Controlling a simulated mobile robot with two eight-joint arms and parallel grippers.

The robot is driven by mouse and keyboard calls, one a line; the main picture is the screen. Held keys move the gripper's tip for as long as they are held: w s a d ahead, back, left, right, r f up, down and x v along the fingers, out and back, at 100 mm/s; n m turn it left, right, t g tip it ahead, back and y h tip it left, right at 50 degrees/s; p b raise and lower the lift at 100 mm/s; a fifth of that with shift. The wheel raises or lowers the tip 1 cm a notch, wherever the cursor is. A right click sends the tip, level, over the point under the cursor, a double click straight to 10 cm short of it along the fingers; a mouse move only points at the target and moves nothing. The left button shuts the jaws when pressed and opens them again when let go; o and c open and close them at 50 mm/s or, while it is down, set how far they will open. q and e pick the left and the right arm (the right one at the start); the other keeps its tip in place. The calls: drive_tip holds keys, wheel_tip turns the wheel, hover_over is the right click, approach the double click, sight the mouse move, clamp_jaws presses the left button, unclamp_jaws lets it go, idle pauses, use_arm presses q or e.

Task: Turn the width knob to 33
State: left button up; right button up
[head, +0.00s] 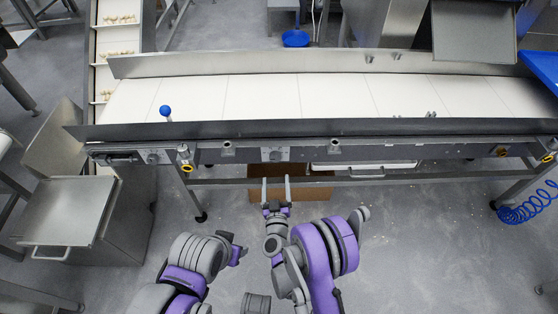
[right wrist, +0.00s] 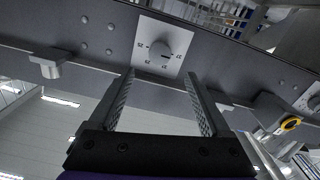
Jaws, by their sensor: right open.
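A round grey knob (right wrist: 160,48) sits on a pale square dial plate (right wrist: 178,35) with small marks that I cannot read for certain. In the head view this knob (head: 274,155) is on the front rail of the conveyor, at the middle left. No width label is legible. My right gripper (head: 276,183) is open and empty, its two fingers pointing at the rail just below the knob. In the right wrist view the fingertips (right wrist: 158,75) are spread on either side, just short of the knob, with no visible contact. My left gripper (head: 237,254) is low at the left, its jaws unclear.
Another dial (head: 153,157) is further left on the rail, near a yellow-ringed fitting (head: 186,167). A brown box (head: 310,190) lies beneath the conveyor.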

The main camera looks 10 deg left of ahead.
sight(276, 159)
drive_tip(key=x, duration=1)
clamp_jaws()
